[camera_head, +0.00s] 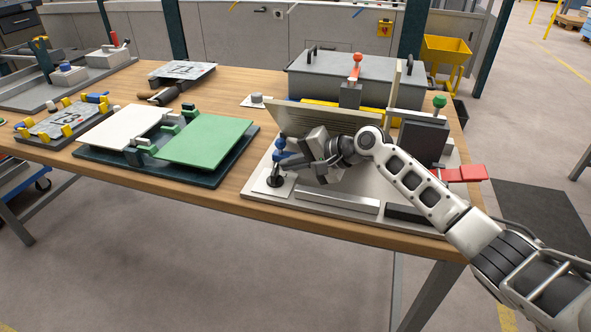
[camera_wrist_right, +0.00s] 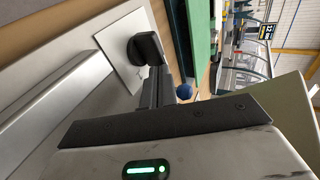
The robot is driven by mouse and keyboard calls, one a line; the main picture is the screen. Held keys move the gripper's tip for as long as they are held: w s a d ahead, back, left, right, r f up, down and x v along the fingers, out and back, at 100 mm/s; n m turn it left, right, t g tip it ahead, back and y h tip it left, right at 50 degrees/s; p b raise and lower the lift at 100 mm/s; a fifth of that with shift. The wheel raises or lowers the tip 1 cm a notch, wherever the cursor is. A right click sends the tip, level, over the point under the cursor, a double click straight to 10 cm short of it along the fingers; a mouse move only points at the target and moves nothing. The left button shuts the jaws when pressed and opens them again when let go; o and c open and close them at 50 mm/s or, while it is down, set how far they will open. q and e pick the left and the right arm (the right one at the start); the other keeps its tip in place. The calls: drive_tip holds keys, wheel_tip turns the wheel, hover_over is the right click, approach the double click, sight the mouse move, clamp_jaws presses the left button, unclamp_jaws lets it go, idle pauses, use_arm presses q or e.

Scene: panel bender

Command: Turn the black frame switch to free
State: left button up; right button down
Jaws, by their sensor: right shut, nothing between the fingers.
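The black frame switch (camera_head: 274,179) is a dark knob on a pale square plate at the front left corner of the panel bender (camera_head: 335,205). In the right wrist view the switch (camera_wrist_right: 146,48) stands on its bright plate, with the fingertips right beside it. My right gripper (camera_head: 287,164) is shut and empty, reaching in from the right beside the switch. It also shows in the right wrist view (camera_wrist_right: 157,78). I cannot tell whether the fingers touch the knob. The markings on the plate cannot be read. My left gripper is out of view.
A blue ball handle (camera_head: 279,142) stands just behind the switch, close to my fingers. An upright beige panel (camera_head: 320,120) is behind the gripper. A red-knobbed lever (camera_head: 357,58) and a green-knobbed lever (camera_head: 439,102) stand farther back.

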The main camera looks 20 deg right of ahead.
drive_tip(key=shift+w+p, duration=0.35)
drive_tip(key=shift+w, duration=0.15)
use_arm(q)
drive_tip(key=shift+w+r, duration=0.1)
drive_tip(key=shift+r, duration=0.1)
use_arm(e)
drive_tip(key=shift+w, duration=0.2)
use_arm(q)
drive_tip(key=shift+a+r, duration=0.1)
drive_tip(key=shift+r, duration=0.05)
use_arm(e)
drive_tip(key=shift+a, duration=0.15)
